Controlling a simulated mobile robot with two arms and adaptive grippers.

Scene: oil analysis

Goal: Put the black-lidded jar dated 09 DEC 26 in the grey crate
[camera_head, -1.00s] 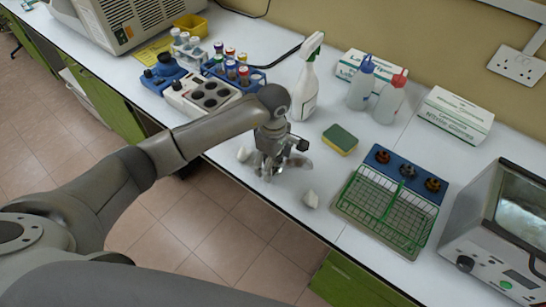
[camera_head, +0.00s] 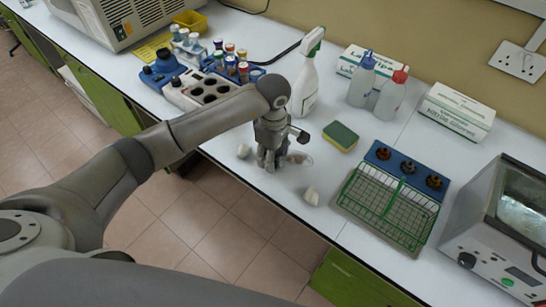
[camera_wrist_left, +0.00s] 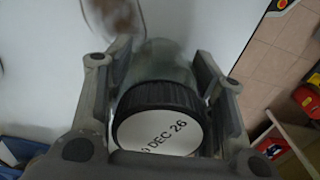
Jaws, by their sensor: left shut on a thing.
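My left gripper (camera_head: 270,163) points down at the front of the white bench. In the left wrist view its two fingers (camera_wrist_left: 165,105) are shut on a clear glass jar with a ribbed black lid (camera_wrist_left: 160,95). The lid's white label (camera_wrist_left: 158,135) reads "9 DEC 26", with its start cut off by the edge of view. In the head view the fingers hide most of the jar, and I cannot tell whether it touches the bench. I cannot make out a grey crate in either view. My right gripper is not in view.
A pale glassy item (camera_head: 299,158) lies right of the fingers. A sponge (camera_head: 341,136), spray bottle (camera_head: 306,80) and green wire basket (camera_head: 388,207) stand behind and to the right. The bench's front edge is close.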

